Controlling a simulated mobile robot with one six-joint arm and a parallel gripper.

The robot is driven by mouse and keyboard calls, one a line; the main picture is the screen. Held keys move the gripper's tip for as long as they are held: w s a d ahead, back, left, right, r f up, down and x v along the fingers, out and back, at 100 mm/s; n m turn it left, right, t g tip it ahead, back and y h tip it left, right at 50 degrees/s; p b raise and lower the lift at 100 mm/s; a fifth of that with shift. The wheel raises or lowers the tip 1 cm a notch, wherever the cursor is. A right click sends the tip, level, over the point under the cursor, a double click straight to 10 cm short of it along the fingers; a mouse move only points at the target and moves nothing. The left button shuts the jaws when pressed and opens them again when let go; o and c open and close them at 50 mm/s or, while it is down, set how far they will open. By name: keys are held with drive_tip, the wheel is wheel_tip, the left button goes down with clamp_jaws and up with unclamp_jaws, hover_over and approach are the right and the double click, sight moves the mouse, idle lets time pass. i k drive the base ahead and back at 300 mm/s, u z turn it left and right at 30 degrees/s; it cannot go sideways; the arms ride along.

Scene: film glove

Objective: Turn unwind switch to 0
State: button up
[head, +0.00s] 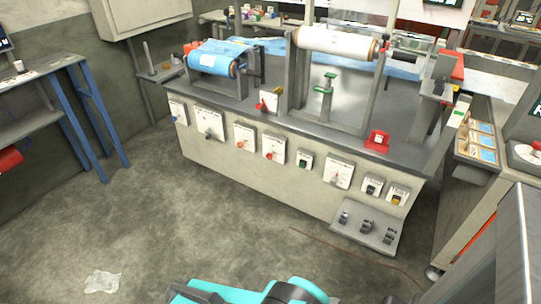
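The machine's front panel (315,190) carries a row of switch plates. Further right is a larger white plate with a small dark pointer (339,170). The labels are too small to read, so I cannot tell which is the unwind switch or its setting. My teal arm shows at the bottom edge; my gripper is not in view.
A blue film roll (211,60) and a white roll (337,43) sit on the machine. A pedal plate (367,230) juts out at the lower right. A blue-legged bench (87,130) stands left.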

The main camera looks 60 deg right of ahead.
sight(269, 156)
drive_tip(key=u, duration=0.05)
drive_tip(key=i, duration=1)
drive_tip(key=z, duration=0.05)
